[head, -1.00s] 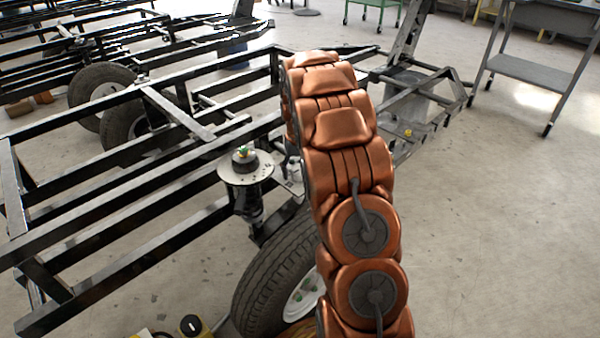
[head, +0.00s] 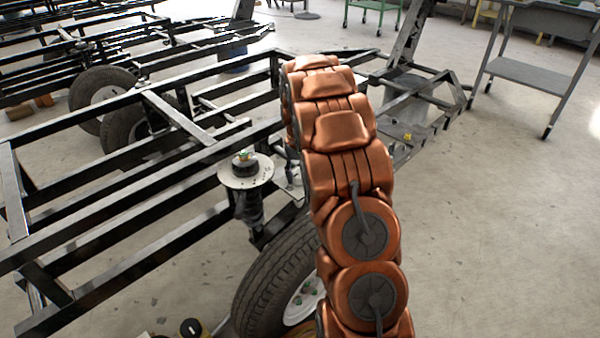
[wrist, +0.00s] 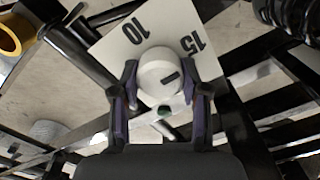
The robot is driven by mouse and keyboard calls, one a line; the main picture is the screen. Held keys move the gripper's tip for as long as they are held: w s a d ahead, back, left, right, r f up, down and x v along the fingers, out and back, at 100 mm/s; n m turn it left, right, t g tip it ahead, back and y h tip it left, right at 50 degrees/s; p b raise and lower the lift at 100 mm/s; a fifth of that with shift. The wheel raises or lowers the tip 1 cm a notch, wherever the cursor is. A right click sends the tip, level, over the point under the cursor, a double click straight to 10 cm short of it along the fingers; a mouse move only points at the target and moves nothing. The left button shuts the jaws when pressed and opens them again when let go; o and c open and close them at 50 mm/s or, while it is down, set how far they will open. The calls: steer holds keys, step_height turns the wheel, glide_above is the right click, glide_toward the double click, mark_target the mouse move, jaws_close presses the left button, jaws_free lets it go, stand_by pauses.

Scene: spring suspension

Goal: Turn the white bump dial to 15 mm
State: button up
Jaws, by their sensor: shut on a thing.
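The white bump dial (wrist: 157,71) is a round white knob with a short dark mark on its face. It sits in front of a white plate (wrist: 112,46) printed with "10" (wrist: 132,30) and "15" (wrist: 192,44). The mark slants up to the right and does not point straight at either number. My gripper (wrist: 165,84) has its fingers shut on the dial, one on each side. A small green spot (wrist: 164,111) shows just below the dial. In the head view my arm hides the gripper and the dial.
Black frame rails surround the plate in the wrist view, with a coil spring (wrist: 290,15) at upper right and a yellow ring (wrist: 8,38) at left. In the head view, a strut with a round top plate (head: 246,171) and a tyre (head: 275,275) stand left of my arm.

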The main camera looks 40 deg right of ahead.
mark_target(298, 172)
steer(key=shift+r+p, duration=0.2)
steer(key=shift+p, duration=0.5)
steer(key=shift+f+m, duration=0.2)
steer(key=shift+m, duration=0.1)
steer(key=o, duration=1.1)
steer(key=shift+o, duration=0.2)
steer(key=shift+r, duration=0.1)
step_height(298, 172, up, 10)
steer(key=shift+r, duration=0.9)
